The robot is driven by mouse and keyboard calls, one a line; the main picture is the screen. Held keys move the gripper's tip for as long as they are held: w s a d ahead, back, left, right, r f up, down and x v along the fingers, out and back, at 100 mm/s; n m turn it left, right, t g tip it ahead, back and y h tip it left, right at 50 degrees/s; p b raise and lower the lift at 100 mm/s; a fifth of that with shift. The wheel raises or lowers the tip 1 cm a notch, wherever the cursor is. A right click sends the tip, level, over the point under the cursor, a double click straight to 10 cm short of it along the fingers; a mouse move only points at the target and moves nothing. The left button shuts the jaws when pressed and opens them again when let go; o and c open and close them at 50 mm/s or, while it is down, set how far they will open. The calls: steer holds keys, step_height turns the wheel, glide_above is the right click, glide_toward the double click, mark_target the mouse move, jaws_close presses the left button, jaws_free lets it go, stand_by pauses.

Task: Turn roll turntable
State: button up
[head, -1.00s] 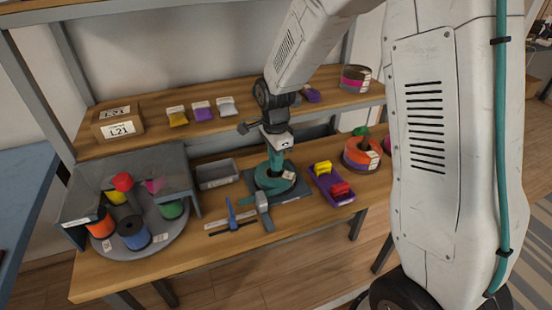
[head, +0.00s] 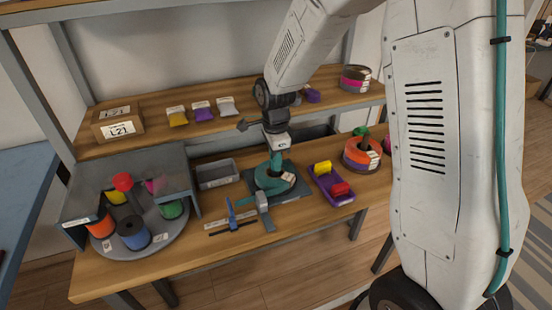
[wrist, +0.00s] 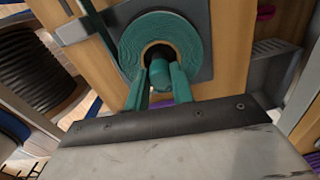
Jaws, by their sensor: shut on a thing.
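A teal roll (head: 262,182) with a small white label lies flat on a dark grey square plate (head: 300,188) at the middle of the bench. The roll shows from above in the wrist view (wrist: 131,52), with the plate (wrist: 200,22) around it. My gripper (head: 276,163) points down into the roll's centre. In the wrist view its teal fingers (wrist: 161,84) close on a teal knob (wrist: 160,70) standing in the roll's hole. The fingertips are partly hidden by the knob and the roll's hole.
A round platform with several coloured spools (head: 134,234) stands at the left under a grey hood. A purple tray (head: 322,185) and an orange roll (head: 355,155) sit to the right.

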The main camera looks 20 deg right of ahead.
steer(key=o, duration=1)
step_height(320, 180, up, 8)
steer(key=shift+f, duration=0.1)
steer(key=shift+n, duration=0.5)
steer(key=s+d+r+n, duration=0.1)
steer(key=s+r+n, duration=0.3)
steer(key=s, duration=0.6)
steer(key=s+d+r+n+t, duration=0.1)
steer(key=s+r+n, duration=0.3)
steer(key=s+n, duration=0.4)
steer(key=s+d+r+n, duration=0.1)
steer(key=s+r+n, duration=0.3)
steer(key=s, duration=0.8)
steer(key=shift+d+r+n, duration=0.1)
steer(key=shift+d+n, duration=0.1)
steer(key=shift+n, duration=0.7)
